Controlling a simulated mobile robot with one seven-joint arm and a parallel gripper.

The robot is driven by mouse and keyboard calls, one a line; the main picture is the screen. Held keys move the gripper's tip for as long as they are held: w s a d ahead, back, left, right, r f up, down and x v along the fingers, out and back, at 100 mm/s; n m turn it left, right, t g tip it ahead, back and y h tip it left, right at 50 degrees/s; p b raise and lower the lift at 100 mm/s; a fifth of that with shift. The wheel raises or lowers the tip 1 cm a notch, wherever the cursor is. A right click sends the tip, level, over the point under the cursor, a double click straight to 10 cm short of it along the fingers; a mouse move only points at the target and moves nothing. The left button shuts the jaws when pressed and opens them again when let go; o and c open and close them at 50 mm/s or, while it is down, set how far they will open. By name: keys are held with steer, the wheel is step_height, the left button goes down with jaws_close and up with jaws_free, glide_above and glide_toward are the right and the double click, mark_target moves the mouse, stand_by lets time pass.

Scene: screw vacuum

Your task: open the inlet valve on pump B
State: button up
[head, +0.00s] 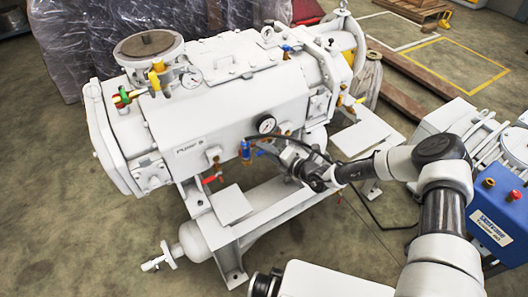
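A green and red fitting (124,97) and a yellow one (155,78) are near the left top. I cannot tell which is the inlet valve. My gripper (270,149) is close to the blue valve, on its right; contact and finger opening are too small to tell.
A round gauge (266,124) sits just above my gripper. A white tank with a small valve (160,257) juts out at the lower left. A blue box (500,212) stands at the right. Floor is clear at the lower left.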

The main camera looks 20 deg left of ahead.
steer(key=shift+w+a+f, duration=0.15)
steer(key=shift+w+a, duration=0.05)
steer(key=shift+a, duration=0.25)
jaws_close()
steer(key=shift+b, duration=0.3)
steer(key=shift+m+b, duration=0.4)
steer(key=shift+b, duration=0.15)
steer(key=shift+m+y+b, duration=0.3)
steer(key=shift+b, duration=0.2)
steer(key=shift+s+a+r+m+g+y+b, duration=0.15)
steer(key=shift+r+m+g+y+b, duration=0.3)
steer(key=shift+r+m+b, duration=0.4)
